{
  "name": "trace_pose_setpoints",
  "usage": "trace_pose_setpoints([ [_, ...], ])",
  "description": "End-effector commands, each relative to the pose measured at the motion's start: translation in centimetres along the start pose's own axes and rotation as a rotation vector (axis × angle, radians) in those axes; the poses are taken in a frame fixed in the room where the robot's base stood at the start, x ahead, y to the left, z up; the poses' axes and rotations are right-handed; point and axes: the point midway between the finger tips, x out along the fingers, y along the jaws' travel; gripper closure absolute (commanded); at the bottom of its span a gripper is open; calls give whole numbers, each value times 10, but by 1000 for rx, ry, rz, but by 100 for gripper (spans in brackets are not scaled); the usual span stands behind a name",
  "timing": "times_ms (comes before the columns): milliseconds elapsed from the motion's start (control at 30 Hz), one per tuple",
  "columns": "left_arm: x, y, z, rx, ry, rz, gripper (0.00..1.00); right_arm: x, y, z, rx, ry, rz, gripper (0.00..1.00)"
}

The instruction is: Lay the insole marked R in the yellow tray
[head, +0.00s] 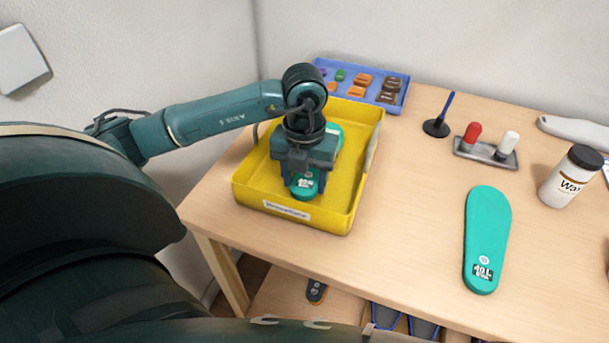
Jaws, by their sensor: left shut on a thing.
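The yellow tray (268,212) stands at the left of the table. My left gripper (304,178) points down inside the tray and is shut on a teal insole (307,193). The insole's near end, with a small dark-and-white label, shows below the fingers; its far end shows behind the wrist. The label is too small to read surely, and the gripper hides the insole's middle. I cannot tell whether it touches the tray floor. A second teal insole (487,230), its label seeming to read 40 L, lies on the table to the right. My right gripper is out of view.
A blue tray (391,105) with small coloured pieces lies behind the yellow tray. A dark stand with a stick (437,126), a holder (487,152) with red and white pieces, and a white jar (567,182) stand to the right. Table between tray and loose insole is clear.

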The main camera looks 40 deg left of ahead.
Motion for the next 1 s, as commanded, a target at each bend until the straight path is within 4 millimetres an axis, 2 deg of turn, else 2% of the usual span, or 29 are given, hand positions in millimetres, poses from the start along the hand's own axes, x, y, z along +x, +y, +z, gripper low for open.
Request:
trace_pose_setpoints([
  [300,0,0,0,0,0,0,70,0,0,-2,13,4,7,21],
  [933,7,0,0,0,0,0,70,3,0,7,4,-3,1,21],
  [967,7,0,0,0,0,0,47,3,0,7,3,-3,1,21],
  [1000,7,0,0,0,0,0,44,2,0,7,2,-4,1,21],
])
